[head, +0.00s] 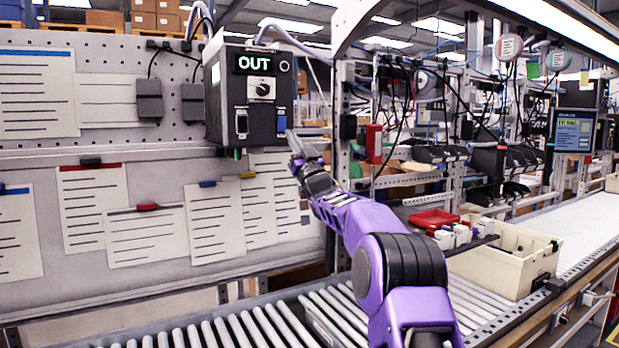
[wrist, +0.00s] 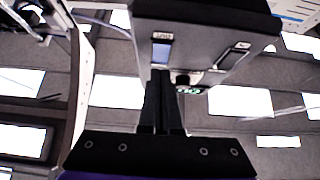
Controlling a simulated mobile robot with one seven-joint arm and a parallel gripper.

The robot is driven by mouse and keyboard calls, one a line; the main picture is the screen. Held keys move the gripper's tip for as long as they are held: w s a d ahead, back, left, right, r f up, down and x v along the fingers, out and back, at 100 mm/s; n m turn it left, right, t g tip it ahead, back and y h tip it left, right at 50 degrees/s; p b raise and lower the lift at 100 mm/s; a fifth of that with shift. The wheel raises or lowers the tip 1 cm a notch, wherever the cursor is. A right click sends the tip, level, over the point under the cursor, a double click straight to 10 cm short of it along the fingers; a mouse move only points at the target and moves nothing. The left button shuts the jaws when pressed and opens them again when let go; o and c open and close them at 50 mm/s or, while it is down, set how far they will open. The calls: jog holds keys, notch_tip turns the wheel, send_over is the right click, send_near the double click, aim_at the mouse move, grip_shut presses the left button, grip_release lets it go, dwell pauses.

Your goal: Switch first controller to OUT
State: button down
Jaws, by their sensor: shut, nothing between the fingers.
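The controller (head: 246,95) is a dark box mounted on the grey perforated board at the upper left of the head view. Its display (head: 255,62) reads OUT in green. Below the display is a round knob on a white plate (head: 262,89). A blue-lit button (head: 281,121) sits at its lower right. My gripper (head: 293,143) is shut and empty, with its tips just below and right of the controller's lower right corner. In the wrist view the controller (wrist: 200,40) is seen from below, with the shut fingers (wrist: 161,95) pointing up near its blue button. I cannot tell whether they touch it.
Paper sheets (head: 148,235) hang on the board below and left of the controller. A metal frame post (head: 340,120) stands right of my gripper. A roller conveyor (head: 250,325) runs along the bottom. A cream bin (head: 505,262) and a red tray (head: 433,219) are at the right.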

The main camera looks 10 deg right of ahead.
jog(key=w+f+b+v, duration=0.1)
jog(key=b+v, duration=0.1)
jog(key=v, duration=0.7)
jog(key=shift+f+b, duration=0.3)
jog(key=shift+f, duration=0.35)
jog(key=shift+s+a+h, duration=0.1)
jog(key=shift+a+h, duration=0.05)
jog(key=shift+h, duration=0.15)
